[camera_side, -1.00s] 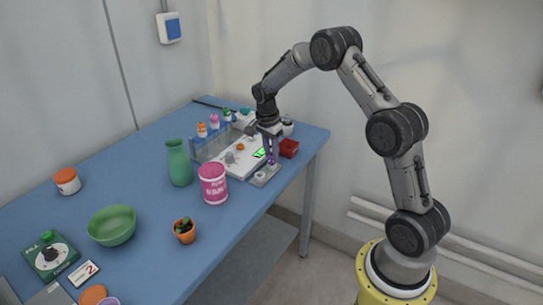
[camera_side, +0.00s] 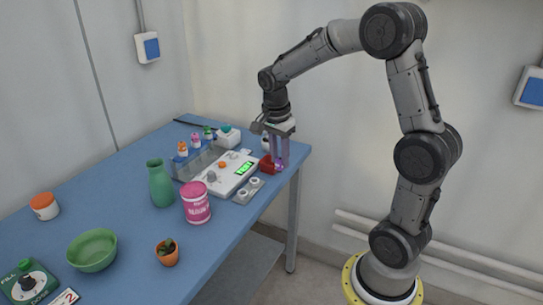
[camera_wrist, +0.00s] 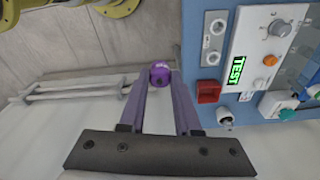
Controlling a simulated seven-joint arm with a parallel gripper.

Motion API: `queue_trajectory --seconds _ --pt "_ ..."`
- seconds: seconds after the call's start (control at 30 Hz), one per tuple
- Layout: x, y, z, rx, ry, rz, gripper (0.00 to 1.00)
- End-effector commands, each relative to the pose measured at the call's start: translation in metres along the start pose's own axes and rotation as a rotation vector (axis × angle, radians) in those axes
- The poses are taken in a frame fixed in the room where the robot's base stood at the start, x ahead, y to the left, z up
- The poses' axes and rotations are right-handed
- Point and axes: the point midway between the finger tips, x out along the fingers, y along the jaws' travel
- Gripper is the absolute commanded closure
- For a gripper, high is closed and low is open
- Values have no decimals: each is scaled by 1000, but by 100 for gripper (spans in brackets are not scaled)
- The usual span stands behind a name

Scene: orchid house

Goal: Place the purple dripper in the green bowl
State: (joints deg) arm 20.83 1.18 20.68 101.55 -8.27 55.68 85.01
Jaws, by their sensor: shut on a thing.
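My gripper (camera_side: 279,163) is shut on the purple dripper, at the table's right edge beside the red box. The wrist view shows the dripper's round purple end (camera_wrist: 160,74) between the fingertips; much of the rest is hidden. Below it in that view is floor and wall, not tabletop. The green bowl (camera_side: 92,250) stands at the near left of the table in the side view, far from my gripper. Its visible inside looks empty.
The pink tub (camera_side: 196,203), green vase (camera_side: 161,184) and potted plant (camera_side: 168,253) stand between my gripper and the bowl. Near my gripper are the red box (camera_wrist: 208,91), a grey two-hole holder (camera_wrist: 213,38) and a white device (camera_side: 226,174) with a green display.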

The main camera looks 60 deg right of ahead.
Motion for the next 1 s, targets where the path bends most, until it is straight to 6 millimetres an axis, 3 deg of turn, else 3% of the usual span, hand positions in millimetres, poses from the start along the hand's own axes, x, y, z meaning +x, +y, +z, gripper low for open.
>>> queue_trajectory --seconds 0.73,1.0 --pt "-2 6 1 -4 0 1 100" --pt "-11 -1 0 -169 -1 -12 100"
